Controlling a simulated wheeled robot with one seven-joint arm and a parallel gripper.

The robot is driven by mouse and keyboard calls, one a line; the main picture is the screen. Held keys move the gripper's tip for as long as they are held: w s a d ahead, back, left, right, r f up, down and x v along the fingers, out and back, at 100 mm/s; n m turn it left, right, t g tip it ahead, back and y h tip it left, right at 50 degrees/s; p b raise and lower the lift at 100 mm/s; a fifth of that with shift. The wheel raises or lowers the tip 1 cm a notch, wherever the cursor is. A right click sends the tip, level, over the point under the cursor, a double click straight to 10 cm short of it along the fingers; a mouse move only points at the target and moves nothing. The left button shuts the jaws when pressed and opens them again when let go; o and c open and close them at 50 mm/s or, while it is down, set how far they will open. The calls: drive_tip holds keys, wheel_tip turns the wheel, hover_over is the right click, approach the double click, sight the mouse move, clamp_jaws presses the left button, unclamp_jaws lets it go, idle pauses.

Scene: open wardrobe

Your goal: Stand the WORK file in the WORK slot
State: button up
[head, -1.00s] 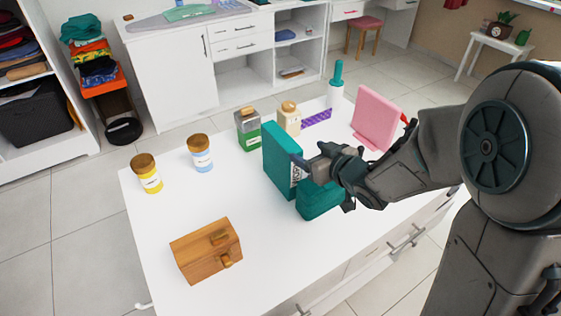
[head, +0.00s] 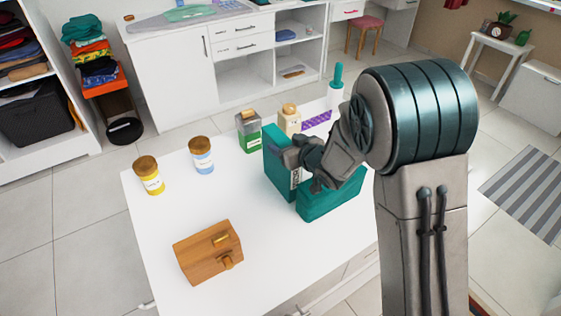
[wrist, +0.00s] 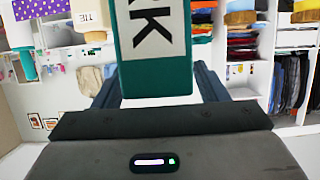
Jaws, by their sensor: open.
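The WORK file is a teal upright block (head: 274,152) with a white label, standing on the white table in the head view. In the wrist view the file (wrist: 155,72) shows the letters "RK" on its label. A teal low block (head: 328,202), apparently the slot piece, sits close to the right of the file; whether the file's base is in it I cannot tell. My gripper (head: 291,155) is at the file's upper part. In the wrist view my gripper's fingers (wrist: 158,88) are open, one on each side of the file, with gaps visible. The file's lower part is partly hidden.
A wooden box (head: 208,252) stands at the table's front left. Yellow (head: 150,176) and blue (head: 201,156) jars stand at the left. A green-and-grey carton (head: 249,130) and a beige bottle (head: 289,119) stand behind the file.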

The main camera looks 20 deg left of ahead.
drive_tip(key=shift+w+a+f, duration=0.15)
drive_tip(key=shift+w+a, duration=0.1)
clamp_jaws()
